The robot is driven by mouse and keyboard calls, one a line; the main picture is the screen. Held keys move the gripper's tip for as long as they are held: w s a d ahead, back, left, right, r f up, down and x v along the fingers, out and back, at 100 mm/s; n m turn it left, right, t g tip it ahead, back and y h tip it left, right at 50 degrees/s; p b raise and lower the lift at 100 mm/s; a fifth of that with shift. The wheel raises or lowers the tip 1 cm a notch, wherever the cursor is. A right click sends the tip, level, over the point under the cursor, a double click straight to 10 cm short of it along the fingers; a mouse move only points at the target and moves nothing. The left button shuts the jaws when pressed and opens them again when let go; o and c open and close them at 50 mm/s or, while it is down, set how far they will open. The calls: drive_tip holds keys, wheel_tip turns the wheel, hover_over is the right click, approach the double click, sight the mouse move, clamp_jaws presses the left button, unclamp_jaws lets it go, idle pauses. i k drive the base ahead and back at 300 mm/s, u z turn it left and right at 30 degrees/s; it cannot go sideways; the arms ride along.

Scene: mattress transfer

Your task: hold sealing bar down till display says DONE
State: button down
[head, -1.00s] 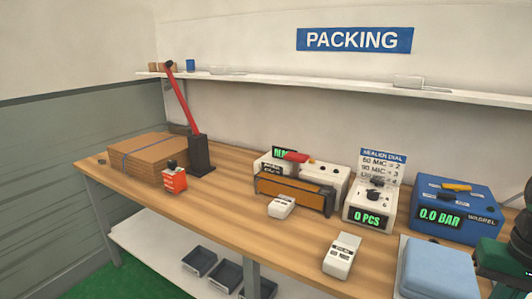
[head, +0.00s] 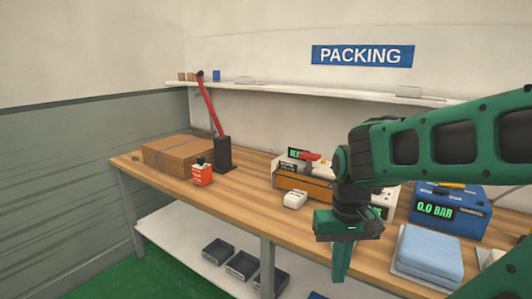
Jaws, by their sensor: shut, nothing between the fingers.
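The white sealer (head: 283,166) stands on the bench, left of my arm, with an orange-brown front panel (head: 297,185). A red handle (head: 310,156) sticks up on its top; I take this to be on the sealing bar, whose position I cannot make out. Its green-lit display (head: 295,152) is partly hidden and too small to read. My gripper (head: 341,272) is shut and empty, pointing down in front of the bench, below and right of the sealer and apart from it. My arm hides the sealer's right end.
A blue vacuum unit (head: 470,200) reading 0.0 BAR and folded blue pads (head: 428,250) are at right. A counter box (head: 385,201) is mostly behind my arm. A small white device (head: 294,200) sits before the sealer. Cardboard (head: 175,154) and a red-levered press (head: 223,152) stand left.

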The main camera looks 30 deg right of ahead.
sight(310, 157)
drive_tip(key=u, duration=1.25)
drive_tip(key=i, duration=2.05)
drive_tip(key=z, duration=3.1)
